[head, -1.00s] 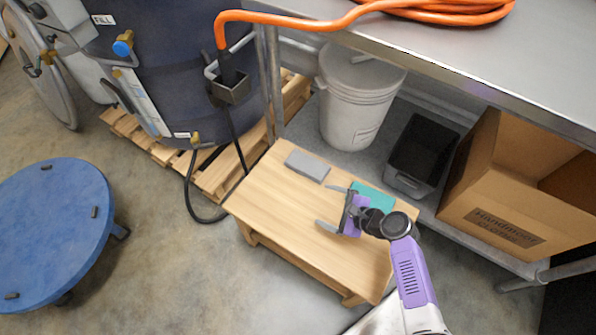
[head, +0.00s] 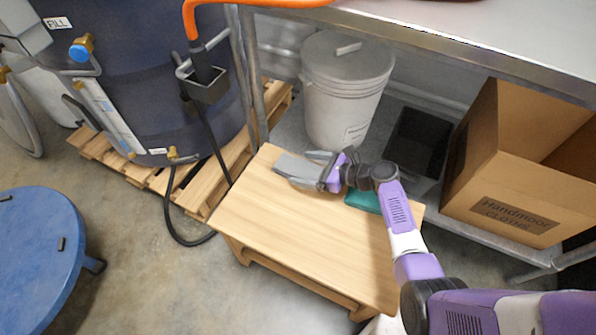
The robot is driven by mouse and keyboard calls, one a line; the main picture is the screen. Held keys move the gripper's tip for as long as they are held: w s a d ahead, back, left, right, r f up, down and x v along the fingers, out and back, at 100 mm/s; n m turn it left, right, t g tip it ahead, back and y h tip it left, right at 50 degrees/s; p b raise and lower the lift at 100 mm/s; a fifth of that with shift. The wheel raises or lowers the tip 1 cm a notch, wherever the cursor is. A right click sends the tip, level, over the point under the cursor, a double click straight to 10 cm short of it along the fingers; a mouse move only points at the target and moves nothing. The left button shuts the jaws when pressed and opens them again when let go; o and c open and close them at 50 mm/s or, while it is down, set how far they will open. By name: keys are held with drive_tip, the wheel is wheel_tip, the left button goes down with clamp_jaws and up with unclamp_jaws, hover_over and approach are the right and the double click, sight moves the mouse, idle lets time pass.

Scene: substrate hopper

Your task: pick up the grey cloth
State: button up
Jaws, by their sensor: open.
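The grey cloth (head: 296,167) lies flat at the far left part of the small wooden table. My gripper (head: 305,170) is at the cloth's right end, its open fingers pointing left over or around it. The fingers hide part of the cloth, and I cannot tell whether they touch it. A teal cloth (head: 363,201) lies on the table to the right, partly hidden under my arm.
The wooden table (head: 290,240) is bare toward the front. Behind it stand a white lidded bucket (head: 345,95), a black bin (head: 418,145) and a cardboard box (head: 520,175) on the bench's lower shelf. A blue round dolly (head: 35,250) is at left.

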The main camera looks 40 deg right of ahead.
drive_tip(key=shift+b+x, duration=0.35)
drive_tip(key=shift+x, duration=1.15)
drive_tip(key=shift+s, duration=0.1)
drive_tip(key=shift+c, duration=0.4)
drive_tip(key=c, duration=1.4)
